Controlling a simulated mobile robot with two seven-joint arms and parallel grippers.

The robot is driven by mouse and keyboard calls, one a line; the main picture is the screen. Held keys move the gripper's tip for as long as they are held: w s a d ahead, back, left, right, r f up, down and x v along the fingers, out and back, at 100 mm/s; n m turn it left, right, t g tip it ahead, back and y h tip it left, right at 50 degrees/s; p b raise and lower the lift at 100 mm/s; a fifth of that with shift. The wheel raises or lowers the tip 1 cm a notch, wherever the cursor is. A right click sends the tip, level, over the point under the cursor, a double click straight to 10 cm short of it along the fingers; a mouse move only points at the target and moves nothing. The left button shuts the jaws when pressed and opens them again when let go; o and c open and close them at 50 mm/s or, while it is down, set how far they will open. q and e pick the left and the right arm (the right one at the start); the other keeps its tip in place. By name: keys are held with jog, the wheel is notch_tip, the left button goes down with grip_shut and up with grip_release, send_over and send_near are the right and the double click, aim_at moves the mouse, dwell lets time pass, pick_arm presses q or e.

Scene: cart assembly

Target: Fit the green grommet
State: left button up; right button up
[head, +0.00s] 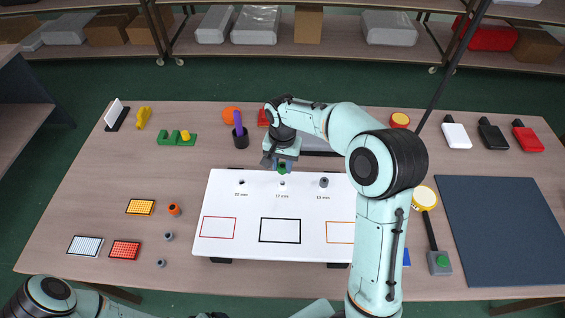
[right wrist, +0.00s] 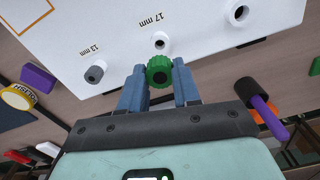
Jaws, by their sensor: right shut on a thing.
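The green grommet (head: 282,170) is held between the fingertips of my right gripper (head: 281,163), just beyond the far edge of the white board (head: 262,205) in the head view. The 22 mm hole (right wrist: 238,13) is also empty. My left gripper does not show.
A grey grommet (head: 324,182) stands at the board's smallest hole. An orange grommet (head: 174,210) and small grey pieces (head: 168,237) lie left of the board. A dark mat (head: 500,230) lies at the right.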

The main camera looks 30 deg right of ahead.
aim_at(283, 173)
jog(key=shift+f+b, duration=0.9)
jog(key=shift+f, duration=1.45)
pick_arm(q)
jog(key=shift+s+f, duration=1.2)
pick_arm(e)
jog(key=shift+r, duration=0.15)
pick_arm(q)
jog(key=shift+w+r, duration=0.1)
pick_arm(e)
jog(key=shift+w, duration=0.1)
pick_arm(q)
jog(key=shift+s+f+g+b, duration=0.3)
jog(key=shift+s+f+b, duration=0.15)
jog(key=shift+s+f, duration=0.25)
pick_arm(e)
jog(key=shift+f, duration=1.3)
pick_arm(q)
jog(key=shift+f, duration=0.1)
pick_arm(e)
jog(key=shift+f, duration=0.1)
